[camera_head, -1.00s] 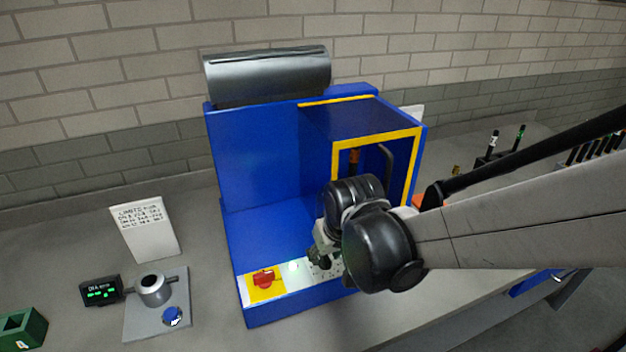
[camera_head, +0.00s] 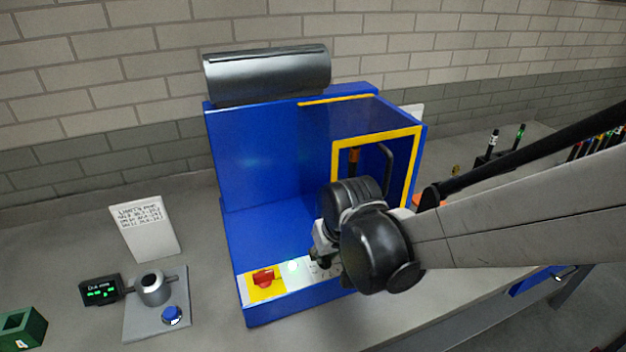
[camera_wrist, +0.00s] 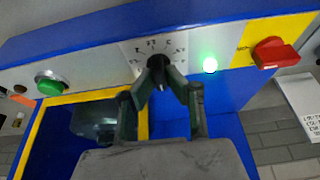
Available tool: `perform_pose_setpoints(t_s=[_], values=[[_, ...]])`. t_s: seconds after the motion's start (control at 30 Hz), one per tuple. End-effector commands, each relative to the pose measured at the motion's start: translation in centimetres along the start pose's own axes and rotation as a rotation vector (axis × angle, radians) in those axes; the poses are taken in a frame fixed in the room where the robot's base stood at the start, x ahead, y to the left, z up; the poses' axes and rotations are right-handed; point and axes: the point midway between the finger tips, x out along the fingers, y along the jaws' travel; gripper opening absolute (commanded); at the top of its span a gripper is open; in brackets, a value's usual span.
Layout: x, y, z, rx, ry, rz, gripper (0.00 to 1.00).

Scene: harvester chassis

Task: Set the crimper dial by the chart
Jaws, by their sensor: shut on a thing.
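The blue crimper (camera_head: 250,165) stands on the bench with a yellow-edged guard at its right side. Its dial (camera_wrist: 158,63) is a dark knob on a pale scale plate, seen in the wrist view. My gripper (camera_wrist: 160,84) is shut on the dial, its fingers on either side of the knob. The scale marks around the knob are too small to read surely. In the head view my gripper (camera_head: 322,258) is at the front panel and my wrist hides much of the dial. The white chart card (camera_head: 146,232) stands left of the crimper; its print is too small to read.
A red switch on yellow (camera_head: 264,278), a lit green light (camera_wrist: 210,65) and a green button (camera_wrist: 49,85) flank the dial. A gauge fixture (camera_head: 155,288) with a small display (camera_head: 100,290) and a green block (camera_head: 22,328) are at left.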

Motion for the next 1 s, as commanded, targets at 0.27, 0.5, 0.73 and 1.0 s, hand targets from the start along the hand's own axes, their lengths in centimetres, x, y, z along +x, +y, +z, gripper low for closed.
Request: perform_pose_setpoints(t_s=[0.27, 0.5, 0.73, 1.0], values=[[0.12, -0.13, 0.04, 0.118, 0.000, 0.050, 0.00], [0.15, -0.20, 0.02, 0.284, 0.000, 0.119, 0.00], [0.13, -0.21, 0.00, 0.425, 0.000, 0.177, 0.00], [0.07, -0.22, -0.04, 0.524, 0.000, 0.217, 0.00]])
